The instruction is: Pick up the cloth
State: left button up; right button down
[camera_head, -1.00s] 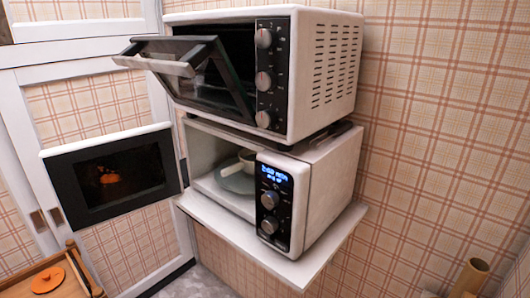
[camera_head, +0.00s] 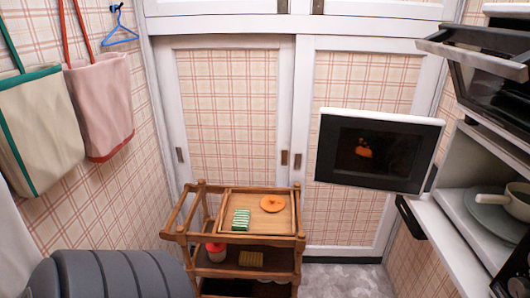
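A small folded cloth (camera_head: 241,219) with green and white stripes lies on the left part of the wooden tray (camera_head: 285,226) on top of a wooden cart (camera_head: 190,238). An orange round thing (camera_head: 272,203) lies to its right on the same tray, apart from it. Neither of my grippers shows in the view, so nothing of mine is seen near the cloth.
A microwave's open door (camera_head: 330,180) sticks out right of the cart. A toaster oven with its door (camera_head: 474,61) down is above it. A dark grey ribbed object (camera_head: 105,275) fills the lower left. Two bags (camera_head: 103,105) hang on the left wall.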

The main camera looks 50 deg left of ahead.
aim_at(240, 223)
jog(key=u, duration=1.8)
